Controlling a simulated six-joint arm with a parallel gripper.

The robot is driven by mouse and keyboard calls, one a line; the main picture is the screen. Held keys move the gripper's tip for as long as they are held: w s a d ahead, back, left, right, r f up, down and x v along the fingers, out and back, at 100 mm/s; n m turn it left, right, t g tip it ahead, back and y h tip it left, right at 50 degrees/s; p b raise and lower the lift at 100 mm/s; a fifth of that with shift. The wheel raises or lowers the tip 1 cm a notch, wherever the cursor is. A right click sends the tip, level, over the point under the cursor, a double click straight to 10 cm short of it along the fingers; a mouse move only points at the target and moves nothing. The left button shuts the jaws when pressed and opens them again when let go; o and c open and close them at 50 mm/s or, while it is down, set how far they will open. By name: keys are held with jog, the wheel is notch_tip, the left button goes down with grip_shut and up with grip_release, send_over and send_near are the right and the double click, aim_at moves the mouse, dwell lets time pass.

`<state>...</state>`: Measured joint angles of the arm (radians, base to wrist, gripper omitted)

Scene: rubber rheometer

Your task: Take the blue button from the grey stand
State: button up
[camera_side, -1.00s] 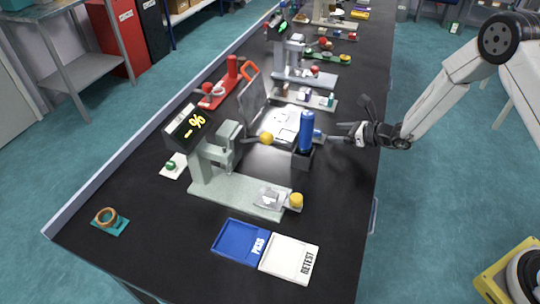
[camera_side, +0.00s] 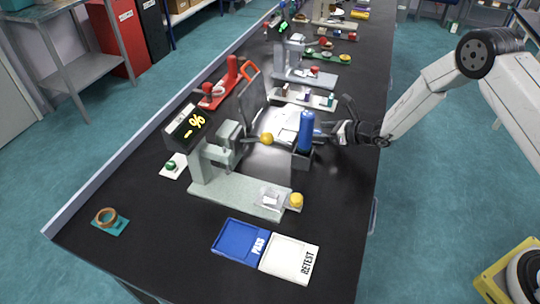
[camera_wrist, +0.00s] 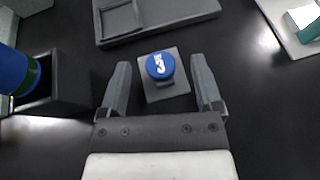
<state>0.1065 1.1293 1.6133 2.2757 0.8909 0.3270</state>
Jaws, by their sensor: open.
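The blue button (camera_wrist: 160,65), a round disc marked with a white 3, sits on the square grey stand (camera_wrist: 165,91) in the wrist view. My gripper (camera_wrist: 162,72) is open, with one finger on each side of the stand and the button between the fingertips. I cannot tell whether the fingers are level with the button. In the side view my gripper (camera_side: 335,130) is at the bench's right side, just behind the blue cylinder; the button and its stand are hidden there.
A blue cylinder (camera_side: 306,131) stands in a dark square holder (camera_side: 302,159), close to the left of my gripper. A pale instrument (camera_side: 235,193) with a yellow knob (camera_side: 296,200) stands nearer. The blue PASS tray (camera_side: 240,239) and white RETEST tray (camera_side: 290,260) lie in front.

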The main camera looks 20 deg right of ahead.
dwell(0.3)
grip_shut()
jog(key=shift+r, duration=0.1)
jog(key=shift+r, duration=1.05)
jog(key=s+r, duration=1)
jog(key=s, duration=0.4)
jog(key=shift+d+r, duration=0.4)
